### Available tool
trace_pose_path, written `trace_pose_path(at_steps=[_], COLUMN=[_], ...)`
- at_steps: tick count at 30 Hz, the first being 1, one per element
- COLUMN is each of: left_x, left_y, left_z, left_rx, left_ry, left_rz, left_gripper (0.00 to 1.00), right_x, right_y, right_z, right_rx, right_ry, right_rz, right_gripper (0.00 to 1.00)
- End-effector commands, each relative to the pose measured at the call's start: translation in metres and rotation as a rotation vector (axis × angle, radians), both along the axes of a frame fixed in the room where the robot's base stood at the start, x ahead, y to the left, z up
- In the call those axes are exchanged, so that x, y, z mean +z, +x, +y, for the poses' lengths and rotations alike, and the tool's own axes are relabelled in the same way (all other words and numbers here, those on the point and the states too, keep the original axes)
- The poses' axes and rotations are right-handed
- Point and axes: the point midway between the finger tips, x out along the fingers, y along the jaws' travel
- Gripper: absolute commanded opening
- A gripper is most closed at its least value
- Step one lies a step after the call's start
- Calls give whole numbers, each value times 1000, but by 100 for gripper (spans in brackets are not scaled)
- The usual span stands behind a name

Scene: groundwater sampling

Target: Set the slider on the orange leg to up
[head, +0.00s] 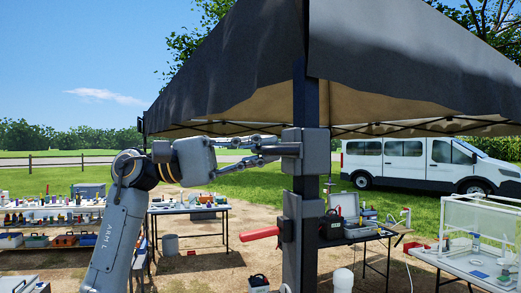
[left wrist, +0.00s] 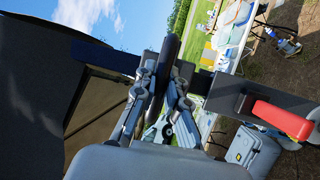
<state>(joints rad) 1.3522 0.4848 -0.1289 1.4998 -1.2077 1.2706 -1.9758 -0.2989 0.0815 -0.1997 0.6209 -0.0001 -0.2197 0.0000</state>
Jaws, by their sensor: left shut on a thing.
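A dark upright canopy leg (head: 299,88) stands in the middle of the head view; I see no orange on it. My left gripper (head: 264,149) reaches in from the left and is shut on this handle. In the left wrist view the fingers of my left gripper (left wrist: 160,82) close around the dark handle (left wrist: 167,60). My right gripper is not in view.
Lower on the leg, a grey block (head: 291,217) carries a red lever (head: 260,233) pointing left. The dark canopy (head: 400,65) hangs overhead. Tables with gear (head: 188,209) stand left and behind; a table with a clear box (head: 480,225) stands right. A white van (head: 405,155) is parked behind.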

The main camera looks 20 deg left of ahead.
Motion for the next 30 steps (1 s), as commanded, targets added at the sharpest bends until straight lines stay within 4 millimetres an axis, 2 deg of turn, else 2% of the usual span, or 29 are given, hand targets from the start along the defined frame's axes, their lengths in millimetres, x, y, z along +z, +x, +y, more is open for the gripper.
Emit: trace_pose_path(at_steps=[5,12,20,21,24,30], left_x=[4,37,38,38,39,37], left_y=[0,0,0,0,-1,0], left_z=[0,1,2,2,2,1], left_rx=[1,2,3,3,3,2], left_ry=[-1,-3,-9,-9,-9,-5], left_rz=[-1,-2,-4,-5,-5,-3], left_gripper=[0,0,0,13,34,36], right_x=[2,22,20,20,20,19], right_y=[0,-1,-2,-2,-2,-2], right_z=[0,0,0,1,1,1], right_rx=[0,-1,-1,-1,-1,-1], right_ry=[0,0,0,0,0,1], right_rz=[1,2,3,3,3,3], right_gripper=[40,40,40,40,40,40])
